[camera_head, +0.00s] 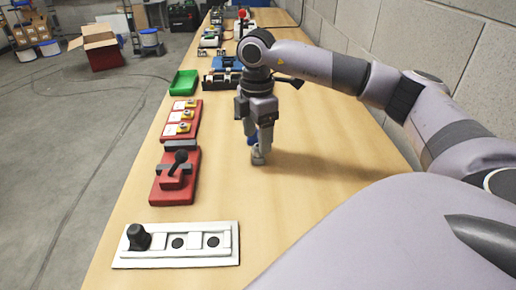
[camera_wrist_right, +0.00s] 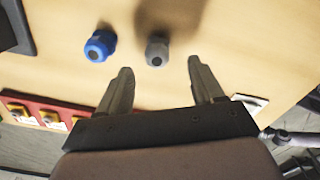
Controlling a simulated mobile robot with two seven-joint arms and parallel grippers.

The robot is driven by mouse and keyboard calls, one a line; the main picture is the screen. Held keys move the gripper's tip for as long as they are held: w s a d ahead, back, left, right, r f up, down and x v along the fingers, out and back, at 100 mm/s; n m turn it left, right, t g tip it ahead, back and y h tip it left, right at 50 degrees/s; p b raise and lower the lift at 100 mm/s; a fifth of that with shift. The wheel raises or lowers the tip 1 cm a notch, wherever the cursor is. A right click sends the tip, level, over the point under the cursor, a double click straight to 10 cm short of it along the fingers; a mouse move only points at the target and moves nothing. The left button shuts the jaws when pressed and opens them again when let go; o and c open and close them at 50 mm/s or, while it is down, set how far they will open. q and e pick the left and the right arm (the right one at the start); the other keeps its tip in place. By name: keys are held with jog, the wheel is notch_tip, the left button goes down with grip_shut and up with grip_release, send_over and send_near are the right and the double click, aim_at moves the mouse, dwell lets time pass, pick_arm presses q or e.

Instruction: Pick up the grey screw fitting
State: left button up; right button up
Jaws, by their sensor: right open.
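The grey screw fitting (camera_wrist_right: 157,50) stands on the wooden table, just beyond and between the fingertips of my right gripper (camera_wrist_right: 160,72) in the wrist view. The gripper is open, with nothing between its fingers. In the head view the right gripper (camera_head: 261,142) points down at the table, and the grey fitting (camera_head: 258,157) shows at its fingertips, partly covered. A blue screw fitting (camera_wrist_right: 100,45) stands to the left of the grey one in the wrist view, a small gap apart. In the head view it is mostly hidden behind the fingers. My left gripper is not in view.
A white panel with a black knob (camera_head: 190,256) lies in front. The table right of the gripper is clear up to the wall.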

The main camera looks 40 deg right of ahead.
aim_at(258, 158)
jog(key=f, duration=0.5)
jog(key=shift+d+f, duration=0.2)
jog(key=shift+d, duration=0.05)
jog(key=c, duration=1)
jog(key=shift+w+r, duration=0.1)
jog(key=shift+r, duration=0.1)
